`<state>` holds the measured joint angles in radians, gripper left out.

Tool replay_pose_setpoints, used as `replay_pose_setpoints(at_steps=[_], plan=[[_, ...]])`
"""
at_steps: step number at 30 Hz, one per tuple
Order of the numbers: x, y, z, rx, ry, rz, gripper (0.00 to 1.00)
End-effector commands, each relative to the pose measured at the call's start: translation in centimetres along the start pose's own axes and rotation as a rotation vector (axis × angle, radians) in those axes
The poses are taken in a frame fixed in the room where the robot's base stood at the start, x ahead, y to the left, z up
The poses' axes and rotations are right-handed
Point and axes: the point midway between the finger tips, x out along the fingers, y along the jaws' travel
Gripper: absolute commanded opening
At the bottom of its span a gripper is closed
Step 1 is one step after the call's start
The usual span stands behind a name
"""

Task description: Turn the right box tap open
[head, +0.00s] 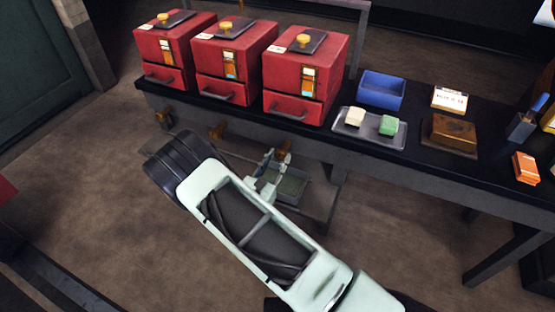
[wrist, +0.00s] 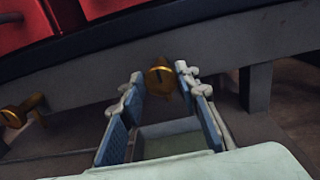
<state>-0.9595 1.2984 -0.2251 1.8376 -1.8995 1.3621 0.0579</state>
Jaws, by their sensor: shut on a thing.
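Three red boxes stand in a row on the bench, each with a brass tap below it under the bench edge. The right box (head: 300,75) has its tap (head: 285,146) at the front. In the wrist view this brass tap (wrist: 160,75) sits between the tips of my gripper (wrist: 158,80), which is shut on it. In the head view my gripper (head: 271,169) reaches up to the tap from below, and my arm partly hides the area under it. The middle tap (head: 217,131) and left tap (head: 163,117) are to the left, apart from my gripper.
A tray (head: 291,186) is on the low shelf beneath the right tap, close to my gripper. The dark bench edge runs just above. On the bench are a blue bin (head: 381,89) and a metal tray (head: 351,128) with two blocks. The floor at left is clear.

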Motion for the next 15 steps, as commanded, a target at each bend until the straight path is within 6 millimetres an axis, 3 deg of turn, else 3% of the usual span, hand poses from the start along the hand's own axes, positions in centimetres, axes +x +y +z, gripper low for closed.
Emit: replay_pose_setpoints(at_steps=[8, 15], plan=[[-0.01, 0.07, 0.02, -0.067, 0.0, 0.002, 0.06], [-0.05, 0.13, 0.05, -0.236, 0.0, 0.002, 0.05]])
